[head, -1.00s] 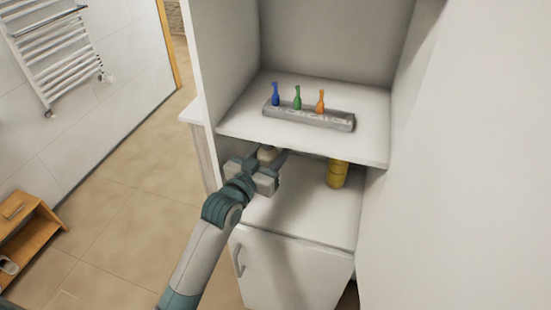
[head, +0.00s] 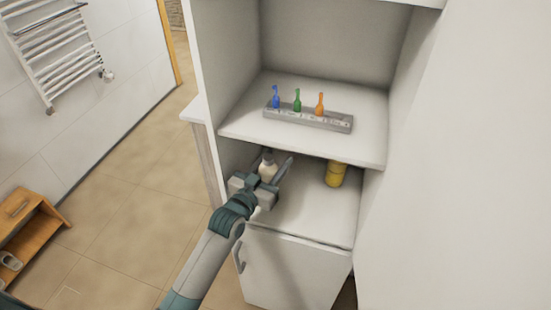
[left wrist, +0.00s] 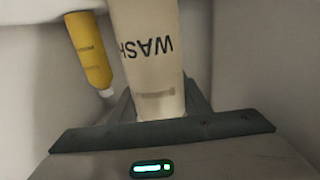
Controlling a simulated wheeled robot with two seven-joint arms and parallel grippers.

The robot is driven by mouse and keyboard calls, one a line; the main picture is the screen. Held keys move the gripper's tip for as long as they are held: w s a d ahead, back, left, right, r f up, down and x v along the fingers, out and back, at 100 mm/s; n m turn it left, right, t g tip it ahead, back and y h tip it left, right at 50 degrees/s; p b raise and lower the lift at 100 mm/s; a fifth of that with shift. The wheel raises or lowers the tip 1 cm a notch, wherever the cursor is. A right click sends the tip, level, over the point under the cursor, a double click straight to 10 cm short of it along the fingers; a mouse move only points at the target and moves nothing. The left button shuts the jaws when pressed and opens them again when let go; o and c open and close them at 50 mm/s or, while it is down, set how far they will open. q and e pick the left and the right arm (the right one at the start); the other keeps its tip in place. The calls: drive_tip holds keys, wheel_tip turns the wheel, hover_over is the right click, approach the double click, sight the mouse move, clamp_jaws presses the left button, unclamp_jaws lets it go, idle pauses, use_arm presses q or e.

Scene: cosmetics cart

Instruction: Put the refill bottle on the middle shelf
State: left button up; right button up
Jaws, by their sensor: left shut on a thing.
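A cream-white bottle (head: 268,166) marked "WASH" is between the fingers of my left gripper (head: 276,170), at the front left of the lower open shelf (head: 312,212). In the left wrist view the bottle (left wrist: 150,62) fills the middle, its lettering upside down, and the gripper (left wrist: 160,105) is shut on it. I cannot tell whether its base touches the shelf. A yellow bottle (head: 335,174) stands farther right on the same shelf, its top partly hidden by the shelf above; it also shows in the left wrist view (left wrist: 88,50). My right gripper is not in view.
The cabinet's left wall (head: 205,70) is close to my arm. The shelf between the two bottles is clear.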

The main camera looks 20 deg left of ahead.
sight(264, 178)
use_arm(q)
drive_tip(key=shift+f, duration=0.2)
drive_tip(key=o, duration=1.3)
drive_tip(key=shift+r, duration=0.2)
drive_tip(key=shift+s+a+f+b, duration=0.2)
drive_tip(key=shift+s+b, duration=0.1)
drive_tip(key=shift+s, duration=0.3)
drive_tip(key=b+v, duration=0.3)
drive_tip(key=v, duration=0.7)
drive_tip(key=shift+r, duration=0.1)
drive_tip(key=shift+s, duration=0.35)
